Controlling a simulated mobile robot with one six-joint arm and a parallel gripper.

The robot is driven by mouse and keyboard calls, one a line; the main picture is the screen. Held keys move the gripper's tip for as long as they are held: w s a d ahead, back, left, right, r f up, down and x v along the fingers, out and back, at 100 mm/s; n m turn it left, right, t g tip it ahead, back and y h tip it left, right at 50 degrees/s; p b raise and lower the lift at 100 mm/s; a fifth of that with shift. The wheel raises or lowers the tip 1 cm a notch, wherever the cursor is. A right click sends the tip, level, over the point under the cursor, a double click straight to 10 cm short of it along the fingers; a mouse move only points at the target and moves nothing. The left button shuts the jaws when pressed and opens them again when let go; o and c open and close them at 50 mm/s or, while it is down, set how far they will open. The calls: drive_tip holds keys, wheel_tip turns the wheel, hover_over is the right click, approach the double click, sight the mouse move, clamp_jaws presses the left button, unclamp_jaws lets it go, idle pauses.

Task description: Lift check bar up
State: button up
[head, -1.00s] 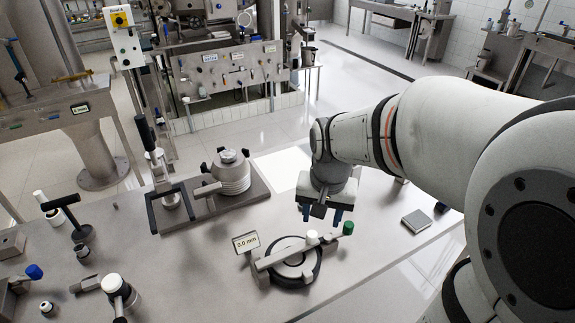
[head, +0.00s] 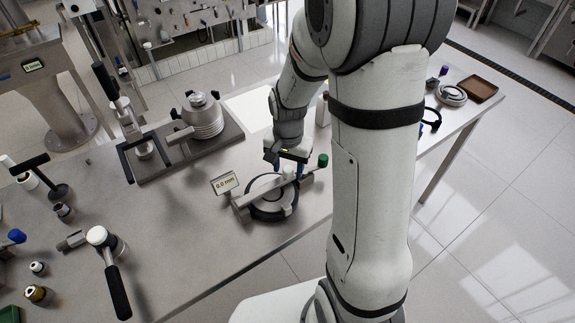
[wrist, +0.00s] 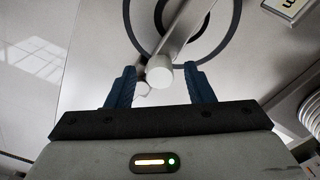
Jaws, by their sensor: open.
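The check bar (head: 252,194) is a grey metal bar lying across a round dark-rimmed disc piece (head: 274,210) on the bench. A white knob (head: 289,172) stands on the bar, and a green knob (head: 323,160) is at its far right end. My gripper (head: 288,168) is low over the white knob, fingers down and open. In the wrist view, the white knob (wrist: 159,71) sits between the blue fingertips (wrist: 161,78), with a gap on each side. The check bar (wrist: 190,22) runs from it to the upper right. The green knob is not visible there.
A small "0.0 mm" display (head: 225,183) stands at the bar's left end. A stacked-disc device (head: 202,117) on a dark plate is behind. A white-topped tool with a black handle (head: 110,270) lies front left. Bare bench lies left of the disc.

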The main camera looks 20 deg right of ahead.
drive_tip(key=shift+f, duration=0.15)
drive_tip(key=shift+c, duration=0.6)
clamp_jaws()
drive_tip(key=shift+a, duration=0.1)
